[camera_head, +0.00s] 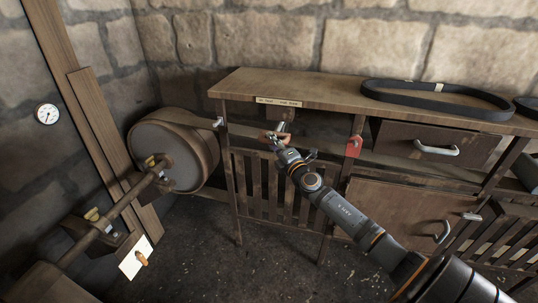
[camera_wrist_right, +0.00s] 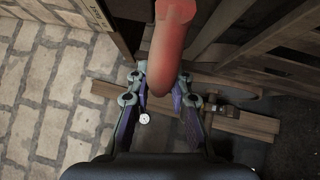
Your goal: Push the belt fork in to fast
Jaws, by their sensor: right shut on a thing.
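An orange-red rounded handle (camera_wrist_right: 170,45), apparently the belt fork's, stands between the fingers of my right gripper (camera_wrist_right: 159,82) in the right wrist view. In the head view my right gripper (camera_head: 276,137) is at the left front of the bench, just under its top, shut on this handle (camera_head: 264,136). The fingers hide part of the handle. A narrow label plate (camera_head: 278,102) sits on the bench edge above it; its words are too small to read. The fork's far end cannot be made out clearly. My left gripper is not in view.
The wooden bench (camera_head: 320,88) carries a black belt (camera_head: 435,98). A red piece (camera_head: 354,146) hangs on its front, right of my gripper. A large drum pulley (camera_head: 168,155) and a shaft (camera_head: 110,215) stand at left. A round gauge (camera_head: 47,114) is on the wall. The floor in front is clear.

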